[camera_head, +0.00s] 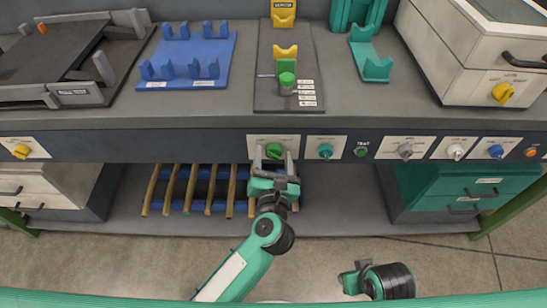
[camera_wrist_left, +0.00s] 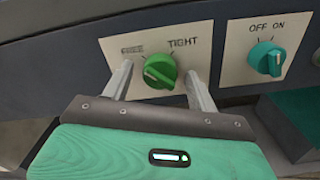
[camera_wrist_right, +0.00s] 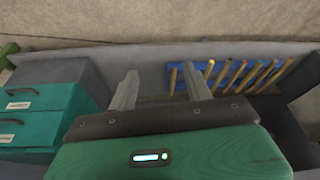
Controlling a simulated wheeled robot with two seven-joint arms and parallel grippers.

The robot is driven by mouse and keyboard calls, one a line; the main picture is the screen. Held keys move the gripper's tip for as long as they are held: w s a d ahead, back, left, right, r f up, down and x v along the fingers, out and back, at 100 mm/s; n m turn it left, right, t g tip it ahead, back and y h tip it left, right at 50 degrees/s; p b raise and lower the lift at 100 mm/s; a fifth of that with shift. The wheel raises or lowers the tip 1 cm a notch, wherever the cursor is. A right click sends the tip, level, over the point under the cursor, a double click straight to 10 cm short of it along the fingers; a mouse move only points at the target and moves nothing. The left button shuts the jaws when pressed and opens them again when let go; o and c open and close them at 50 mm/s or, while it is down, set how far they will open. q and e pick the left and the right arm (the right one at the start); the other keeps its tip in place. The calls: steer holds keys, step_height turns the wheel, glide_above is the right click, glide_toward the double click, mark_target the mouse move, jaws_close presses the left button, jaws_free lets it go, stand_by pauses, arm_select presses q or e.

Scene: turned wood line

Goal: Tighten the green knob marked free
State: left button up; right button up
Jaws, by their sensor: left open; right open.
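The green knob (camera_head: 273,151) sits on a pale plate on the bench's front panel. In the left wrist view the green knob (camera_wrist_left: 160,71) lies between the words FREE, at its left, and TIGHT, at its upper right. Its ridge slants from upper left to lower right; I cannot tell for sure which end points. My left gripper (camera_head: 273,157) is open, with one finger on each side of the knob and gaps showing. My right gripper (camera_wrist_right: 159,72) is open and empty, low and away from the panel; its fingers are hardly seen in the head view.
A teal OFF/ON knob (camera_wrist_left: 267,58) sits just right on its own plate (camera_head: 327,149). More knobs line the panel. Below are a blue rack (camera_head: 183,190) with wooden rods and teal drawers (camera_head: 440,185). On the bench stand a green-knobbed fixture (camera_head: 286,82) and a blue holder (camera_head: 188,52).

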arm_select(q)
steer(key=c, duration=1)
